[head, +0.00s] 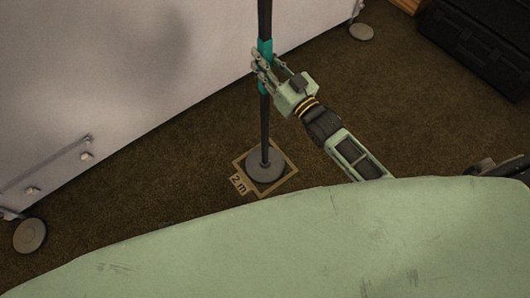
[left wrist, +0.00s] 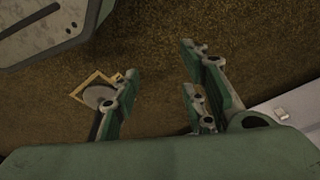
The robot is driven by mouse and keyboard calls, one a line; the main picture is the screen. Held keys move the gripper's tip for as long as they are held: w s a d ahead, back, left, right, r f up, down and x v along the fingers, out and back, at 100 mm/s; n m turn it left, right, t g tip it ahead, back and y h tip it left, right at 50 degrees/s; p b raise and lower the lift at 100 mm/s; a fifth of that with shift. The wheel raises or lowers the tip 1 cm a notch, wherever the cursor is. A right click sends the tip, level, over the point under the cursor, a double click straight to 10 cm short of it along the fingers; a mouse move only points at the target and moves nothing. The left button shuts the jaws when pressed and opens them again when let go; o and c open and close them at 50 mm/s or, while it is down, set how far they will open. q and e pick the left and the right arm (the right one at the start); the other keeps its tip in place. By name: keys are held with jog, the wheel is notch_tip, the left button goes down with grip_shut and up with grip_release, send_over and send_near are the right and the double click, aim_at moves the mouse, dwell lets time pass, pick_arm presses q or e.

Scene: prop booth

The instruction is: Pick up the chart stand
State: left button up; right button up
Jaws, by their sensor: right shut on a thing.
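The chart stand (head: 265,125) is a dark upright pole with a teal band and a round grey base. It stands on the brown carpet inside a tan square outline marked "2 m". My right gripper (head: 262,65) is shut on the pole at the teal band. The base rests within the outline. In the left wrist view, the stand's round base (left wrist: 97,96) and part of its pole show partly behind a finger of my left gripper (left wrist: 160,90). That gripper is open with nothing between its fingers. The top of the stand is out of view.
A large pale panel (head: 120,80) stands on the left, with round grey feet (head: 30,235) on the floor. A black case (head: 480,45) lies at the upper right. Bare carpet (head: 400,110) is free to the right of the stand.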

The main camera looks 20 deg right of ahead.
grip_shut()
jog(key=shift+r, duration=0.2)
jog(key=shift+r, duration=0.1)
